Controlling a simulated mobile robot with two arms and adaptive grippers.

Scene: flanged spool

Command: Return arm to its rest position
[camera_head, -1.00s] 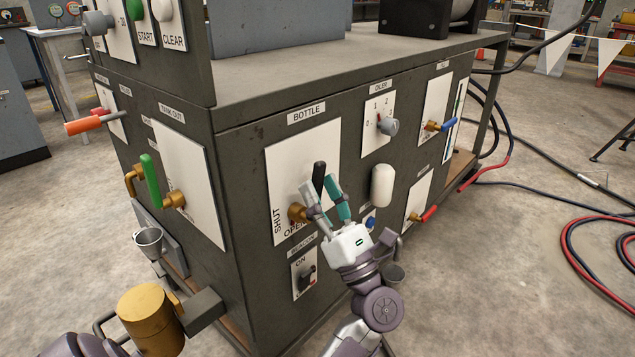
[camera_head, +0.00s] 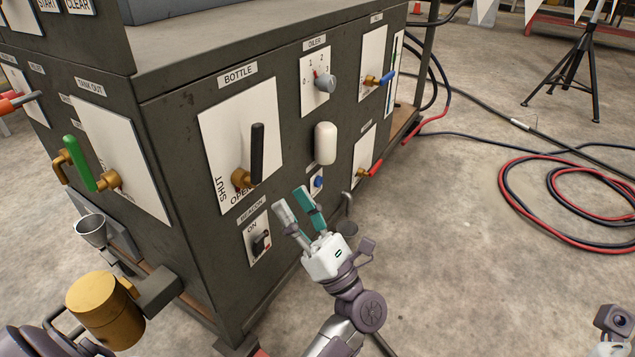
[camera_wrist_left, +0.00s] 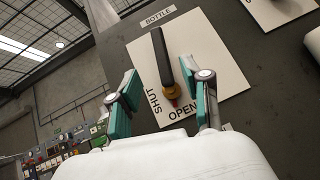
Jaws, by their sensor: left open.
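My left gripper (camera_head: 299,211) is open and empty, in front of the cabinet's front face. In the head view it is below and right of the bottle valve's black handle (camera_head: 257,152), clear of it. In the left wrist view the handle (camera_wrist_left: 162,58) shows between the two teal fingers (camera_wrist_left: 161,105), beyond their tips. The handle stands about upright on its brass hub (camera_head: 240,177). Its white plate (camera_head: 215,135) reads SHUT at lower left and OPEN at the bottom. My right gripper's fingers do not show.
Close to my left gripper are the beacon switch (camera_head: 261,243), a blue knob (camera_head: 318,182) and a white rounded knob (camera_head: 325,143). A brass cylinder (camera_head: 105,308) juts out at lower left. Hoses (camera_head: 565,205) and a tripod (camera_head: 570,75) are on the floor at right.

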